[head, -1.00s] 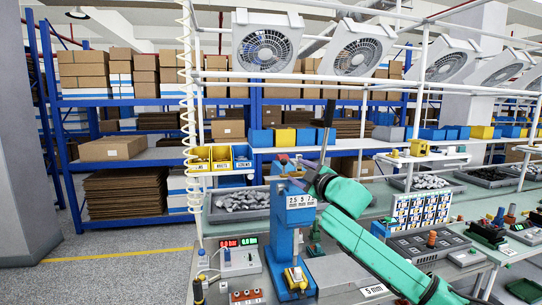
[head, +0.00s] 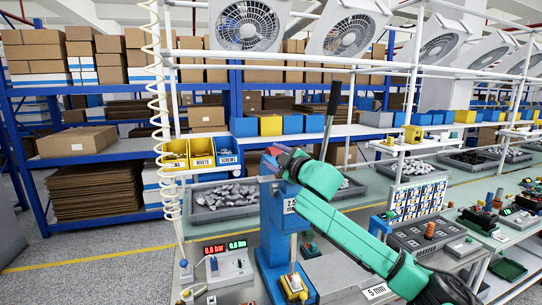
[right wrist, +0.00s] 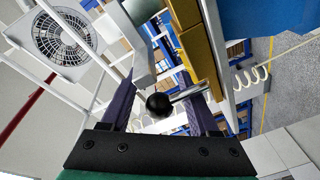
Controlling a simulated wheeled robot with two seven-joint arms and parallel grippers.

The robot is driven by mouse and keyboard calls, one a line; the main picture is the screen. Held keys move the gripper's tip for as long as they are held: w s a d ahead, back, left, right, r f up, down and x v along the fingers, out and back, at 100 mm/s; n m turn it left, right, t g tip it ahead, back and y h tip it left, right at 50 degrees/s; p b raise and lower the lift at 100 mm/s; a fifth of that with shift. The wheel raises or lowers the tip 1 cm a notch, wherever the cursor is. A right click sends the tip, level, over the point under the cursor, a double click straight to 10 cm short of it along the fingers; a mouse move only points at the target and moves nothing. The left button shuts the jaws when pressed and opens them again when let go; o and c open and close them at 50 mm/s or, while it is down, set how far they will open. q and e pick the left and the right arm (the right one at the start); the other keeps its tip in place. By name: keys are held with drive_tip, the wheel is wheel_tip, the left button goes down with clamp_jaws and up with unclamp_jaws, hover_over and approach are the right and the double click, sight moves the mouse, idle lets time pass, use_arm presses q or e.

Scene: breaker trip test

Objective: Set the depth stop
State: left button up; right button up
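The blue press (head: 273,210) stands on the bench in the head view, with a white number label partly covered by my right arm. A "5 mm" card (head: 376,291) lies on the grey plate to its right. My right gripper (head: 278,162) is at the top of the press. In the right wrist view its two dark fingers (right wrist: 158,88) are apart, with a black ball knob (right wrist: 158,105) on a metal rod between them. Gaps show on both sides of the knob; its depth relative to the fingers is unclear. My left gripper is not in view.
A box with two red and green displays (head: 229,268) stands left of the press. A lever with a black grip (head: 333,98) rises behind my right arm. Yellow and blue bins (head: 201,152) hang behind, and a grey parts tray (head: 222,201) lies below them.

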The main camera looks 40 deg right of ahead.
drive_tip(key=shift+s+a+r, duration=0.1)
drive_tip(key=shift+s+r, duration=0.1)
drive_tip(key=shift+s, duration=0.3)
drive_tip(key=c, duration=0.4)
drive_tip(key=shift+s+a+r, duration=0.1)
drive_tip(key=shift+a, duration=0.1)
drive_tip(key=c, duration=0.5)
clamp_jaws()
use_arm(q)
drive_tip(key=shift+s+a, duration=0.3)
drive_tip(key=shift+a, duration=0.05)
use_arm(e)
drive_tip(key=shift+r, duration=0.15)
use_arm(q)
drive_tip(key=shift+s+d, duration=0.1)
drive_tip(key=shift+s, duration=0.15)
use_arm(e)
drive_tip(key=shift+d+r, duration=0.1)
drive_tip(key=shift+r, duration=0.05)
